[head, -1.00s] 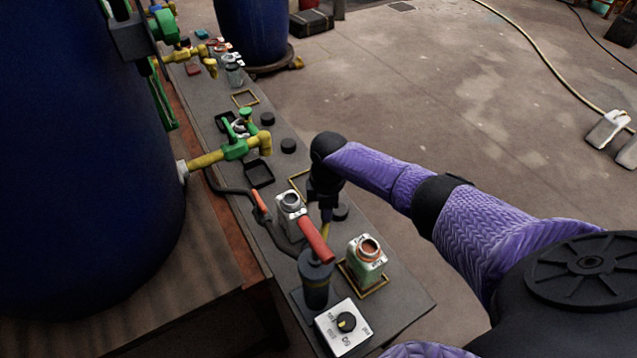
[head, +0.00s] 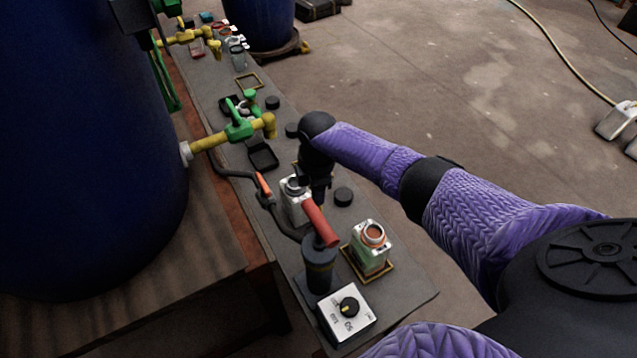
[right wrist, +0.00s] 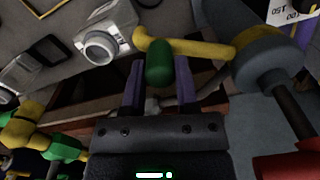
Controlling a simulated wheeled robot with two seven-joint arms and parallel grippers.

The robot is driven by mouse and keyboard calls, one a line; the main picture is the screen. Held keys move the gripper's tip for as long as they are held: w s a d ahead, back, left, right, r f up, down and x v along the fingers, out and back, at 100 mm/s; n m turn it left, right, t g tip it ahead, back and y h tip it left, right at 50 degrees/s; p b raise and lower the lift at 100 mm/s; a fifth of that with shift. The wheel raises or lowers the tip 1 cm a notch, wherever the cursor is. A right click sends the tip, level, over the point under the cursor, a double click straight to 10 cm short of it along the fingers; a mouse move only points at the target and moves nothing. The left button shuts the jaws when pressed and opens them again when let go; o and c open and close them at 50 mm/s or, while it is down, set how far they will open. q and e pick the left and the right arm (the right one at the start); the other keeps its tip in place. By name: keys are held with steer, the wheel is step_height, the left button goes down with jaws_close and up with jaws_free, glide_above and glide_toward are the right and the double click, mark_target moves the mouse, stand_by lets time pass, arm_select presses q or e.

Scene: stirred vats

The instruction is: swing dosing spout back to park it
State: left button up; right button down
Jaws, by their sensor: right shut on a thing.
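The dosing spout is a yellow pipe (right wrist: 195,48) joined to the top of a dark grey post (head: 319,268); in the right wrist view it runs left from the post's cap. Its curved tip is beside the mouth of a white bottle (right wrist: 105,42), which also stands left of my gripper in the head view (head: 293,207). My right gripper (right wrist: 160,75) is shut on the green knob (right wrist: 160,62) near the spout's tip. In the head view the gripper (head: 317,199) is partly hidden behind the red handle (head: 320,223). My left gripper is not in view.
A green-labelled bottle (head: 371,248) stands in a yellow frame right of the post. A white dial box (head: 347,314) sits in front. The big blue vat (head: 85,150) with its yellow-green tap (head: 236,133) is at left. A black puck (head: 343,196) lies close right of my gripper.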

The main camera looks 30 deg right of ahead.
steer(key=shift+c, duration=1.8)
jaws_free()
steer(key=shift+w+a, duration=0.1)
steer(key=shift+a, duration=0.05)
step_height(320, 180, up, 9)
steer(key=p, duration=0.5)
steer(key=shift+r, duration=0.45)
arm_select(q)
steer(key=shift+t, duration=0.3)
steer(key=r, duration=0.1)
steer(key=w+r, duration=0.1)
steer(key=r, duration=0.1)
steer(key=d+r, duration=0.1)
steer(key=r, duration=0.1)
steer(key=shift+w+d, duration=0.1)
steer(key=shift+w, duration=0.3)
